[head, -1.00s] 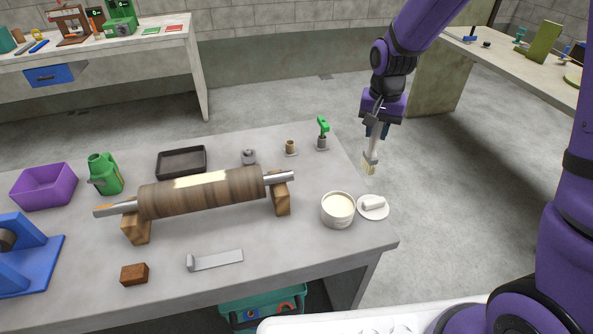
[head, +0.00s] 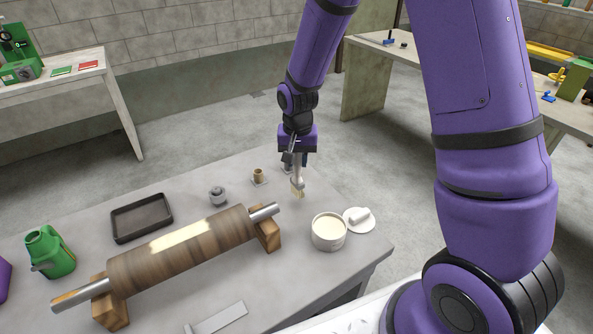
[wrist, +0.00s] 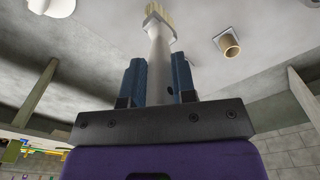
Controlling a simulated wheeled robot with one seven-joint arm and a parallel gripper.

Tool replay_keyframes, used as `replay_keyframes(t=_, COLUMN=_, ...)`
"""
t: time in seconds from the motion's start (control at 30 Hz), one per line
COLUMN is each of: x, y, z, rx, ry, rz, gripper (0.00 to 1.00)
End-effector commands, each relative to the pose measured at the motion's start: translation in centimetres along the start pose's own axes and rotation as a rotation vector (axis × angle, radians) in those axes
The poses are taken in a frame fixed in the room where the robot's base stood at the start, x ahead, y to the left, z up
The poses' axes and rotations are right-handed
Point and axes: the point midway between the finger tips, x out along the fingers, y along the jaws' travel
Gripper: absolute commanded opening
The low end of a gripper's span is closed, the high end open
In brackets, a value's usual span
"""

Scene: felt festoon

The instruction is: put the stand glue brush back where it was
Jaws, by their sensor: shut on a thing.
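My gripper (head: 297,166) is shut on the glue brush (head: 299,188), which hangs bristles down above the table's far right part. In the wrist view the brush (wrist: 160,50) shows its pale grey handle between the blue fingers (wrist: 158,82) and its cream bristles. A small tan cup-like holder (head: 258,176) on a square base stands just left of the brush and is empty; it also shows in the wrist view (wrist: 230,46). A white pot of cream-coloured glue (head: 328,233) stands nearer and to the right.
A saucer with a white roll (head: 358,217) sits beside the pot. A wood-wrapped roller (head: 180,250) lies on wooden blocks to the left. A grey knobbed piece (head: 217,195) and dark tray (head: 141,217) stand behind it.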

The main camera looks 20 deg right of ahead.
Motion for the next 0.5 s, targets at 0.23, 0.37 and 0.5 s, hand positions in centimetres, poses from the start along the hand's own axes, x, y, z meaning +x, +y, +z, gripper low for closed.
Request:
replay_keyframes(t=0.23, x=2.9, y=0.1, z=0.1, rx=0.0, ry=-0.003, rz=0.002, gripper=0.01)
replay_keyframes(t=0.37, x=3.7, y=0.0, z=0.1, rx=-0.001, ry=-0.001, rz=0.0, gripper=0.01)
replay_keyframes(t=0.5, x=3.6, y=0.0, z=0.1, rx=0.0, ry=0.0, rz=0.0, gripper=0.01)
